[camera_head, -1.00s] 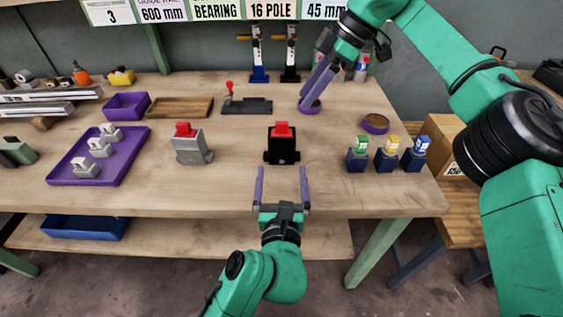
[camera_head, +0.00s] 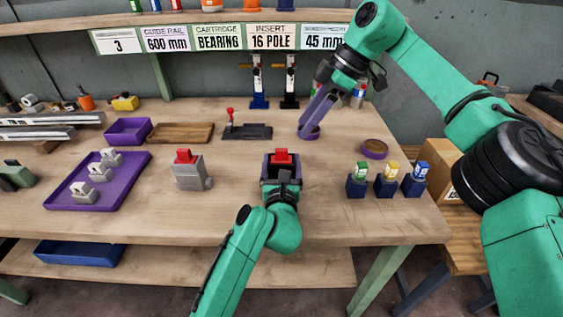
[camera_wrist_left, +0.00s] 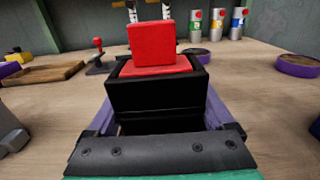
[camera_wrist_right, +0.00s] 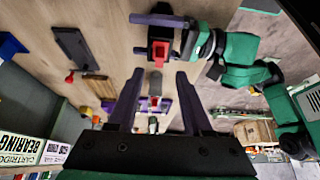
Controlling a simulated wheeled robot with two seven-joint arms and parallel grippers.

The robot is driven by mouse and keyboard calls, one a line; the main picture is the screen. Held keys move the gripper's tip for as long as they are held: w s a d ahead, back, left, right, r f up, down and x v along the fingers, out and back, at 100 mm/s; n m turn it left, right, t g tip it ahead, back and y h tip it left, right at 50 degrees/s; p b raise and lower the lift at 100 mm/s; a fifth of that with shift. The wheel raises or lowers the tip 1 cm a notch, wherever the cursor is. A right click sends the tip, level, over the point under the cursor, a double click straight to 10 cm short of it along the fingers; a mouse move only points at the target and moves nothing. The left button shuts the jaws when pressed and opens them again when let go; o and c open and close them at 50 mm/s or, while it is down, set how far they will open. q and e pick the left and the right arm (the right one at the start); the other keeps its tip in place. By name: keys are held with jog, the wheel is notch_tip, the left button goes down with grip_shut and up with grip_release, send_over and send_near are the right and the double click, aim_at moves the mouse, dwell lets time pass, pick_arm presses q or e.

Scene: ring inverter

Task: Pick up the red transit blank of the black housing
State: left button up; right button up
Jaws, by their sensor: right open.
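The black housing (camera_head: 267,172) stands upright on the bench. The red transit blank (camera_head: 281,156) sits in its top; in the left wrist view the red blank (camera_wrist_left: 151,45) is a block on a wider red base, above the black housing (camera_wrist_left: 155,97). My right gripper (camera_head: 312,118) is open, pointing down near a round purple holder (camera_head: 308,134) at the back.
A grey housing with a red top (camera_head: 190,172) stands to the left. Small blue blocks with coloured tops (camera_head: 386,185) stand to the right. A purple tray (camera_head: 122,175) with grey parts is further left. A black fixture with a red knob (camera_head: 247,131) lies behind.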

pick_arm(q)
jog(key=c, duration=1)
jog(key=shift+c, duration=0.3)
pick_arm(e)
jog(key=o, duration=0.4)
jog(key=shift+c, duration=0.2)
jog(key=w+a+r+n+t+y, duration=0.35)
jog(key=a+r+n+y, duration=0.35)
jog(key=a+r, duration=0.6)
jog(key=w+d+r+t+y, duration=0.1)
jog(key=w+r+t+y, duration=0.1)
jog(key=r+t, duration=0.55)
jog(key=w+r+t+y, duration=0.2)
jog(key=r+t, duration=0.2)
jog(key=r, duration=0.6)
jog(key=n+g+h, duration=1.1)
jog(key=h, duration=0.6)
send_near(282, 150)
jog(key=shift+t, duration=0.3)
jog(key=x, duration=0.9)
jog(key=shift+s+f, duration=0.2)
jog(key=shift+s, duration=0.05)
